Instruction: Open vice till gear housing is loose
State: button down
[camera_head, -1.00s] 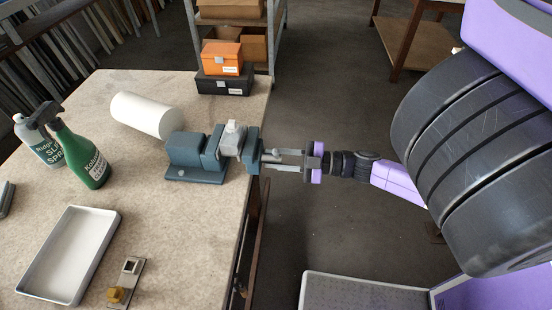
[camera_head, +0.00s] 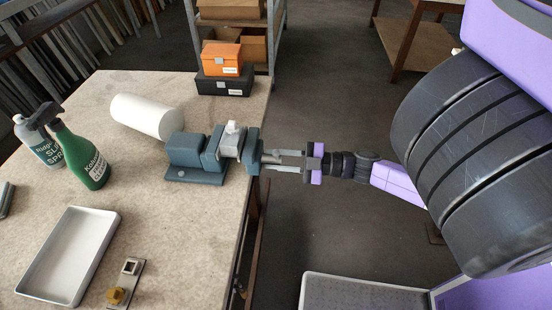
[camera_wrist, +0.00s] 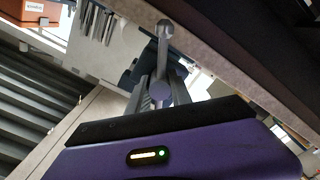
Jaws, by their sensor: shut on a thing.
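The blue-grey vice (camera_head: 184,150) is mounted near the right edge of the bench. The light grey gear housing (camera_head: 231,143) sits upright between its jaws; I cannot tell whether a gap shows beside it. My gripper (camera_head: 270,161) reaches in from the right at the vice's screw end and is shut on the vice handle. In the wrist view the handle (camera_wrist: 164,48), a grey bar with a ball end, points up between my gripper's fingers (camera_wrist: 160,90). The rest of the handle is hidden by the fingers.
A white roll (camera_head: 146,116) lies behind the vice. A green spray bottle (camera_head: 82,155), a grey spray bottle (camera_head: 38,140), an empty tray (camera_head: 70,256) and a metal plate with a yellow knob (camera_head: 124,280) are on the bench. Orange (camera_head: 222,57) and black (camera_head: 224,83) boxes stand at the back.

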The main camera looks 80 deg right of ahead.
jog(key=shift+w+a+r, duration=0.1)
jog(key=shift+w, duration=0.05)
jog(key=c, duration=1.2)
grip_release()
jog(key=shift+o, duration=0.2)
jog(key=shift+s+f, duration=0.2)
jog(key=shift+s, duration=0.35)
jog(key=s+b, duration=0.1)
jog(key=s, duration=0.5)
jog(key=shift+s+d+b, duration=0.35)
jog(key=shift+s+b, duration=0.05)
jog(key=shift+r, duration=0.1)
